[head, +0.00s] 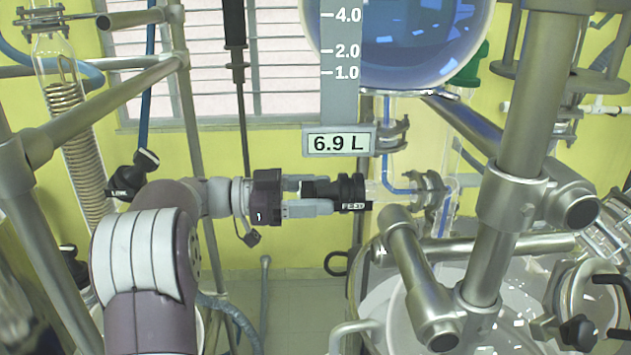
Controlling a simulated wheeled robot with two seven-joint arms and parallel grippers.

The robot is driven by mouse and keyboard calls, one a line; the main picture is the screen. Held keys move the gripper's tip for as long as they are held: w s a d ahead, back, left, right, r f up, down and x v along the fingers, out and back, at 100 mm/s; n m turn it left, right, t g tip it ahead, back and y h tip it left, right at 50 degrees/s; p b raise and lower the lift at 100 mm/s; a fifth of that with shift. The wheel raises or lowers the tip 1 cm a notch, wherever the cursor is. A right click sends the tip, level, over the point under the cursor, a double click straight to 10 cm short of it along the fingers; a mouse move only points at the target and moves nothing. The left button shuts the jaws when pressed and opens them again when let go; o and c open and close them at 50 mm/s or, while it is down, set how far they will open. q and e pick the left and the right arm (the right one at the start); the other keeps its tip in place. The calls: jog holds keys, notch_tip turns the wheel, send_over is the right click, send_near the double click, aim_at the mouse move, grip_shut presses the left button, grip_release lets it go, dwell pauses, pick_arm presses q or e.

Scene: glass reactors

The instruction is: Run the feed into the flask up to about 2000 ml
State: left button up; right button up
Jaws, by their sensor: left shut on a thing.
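A round glass vessel (420,35) with blue liquid hangs at the top, cut off by the frame edge. Beside it is a grey scale (340,62) marked 1.0, 2.0 and 4.0. A readout (338,142) below says 6.9 L. Blue shows in the glass tube (388,150) under the vessel and in the side tube at the valve. My left gripper (318,195) is shut on a black valve knob (352,188) with a small, hard-to-read label. A large clear glass flask (400,310) stands at the lower right, partly hidden by metal fittings; its fill level cannot be read.
Metal frame posts (515,160) and clamps crowd the right side. A coiled glass condenser (75,130) and frame bars (130,85) stand at the left. A black knob labelled LOWR or similar (135,175) is near my left arm. Open floor (300,310) shows below the gripper.

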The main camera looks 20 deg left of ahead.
pick_arm(q)
jog(key=shift+f+n+p, duration=0.1)
jog(key=shift+n+p, duration=0.2)
jog(key=shift+n, duration=0.1)
jog(key=shift+f, duration=0.1)
jog(key=o, duration=1)
jog(key=shift+a, duration=0.1)
jog(key=shift+s+a+b, duration=0.2)
jog(key=shift+a+b, duration=0.1)
jog(key=shift+a, duration=0.1)
jog(key=b+v, duration=0.3)
jog(key=v, duration=0.8)
jog(key=shift+s+a+b, duration=0.2)
jog(key=shift+a+b, duration=0.1)
jog(key=shift+a, duration=0.05)
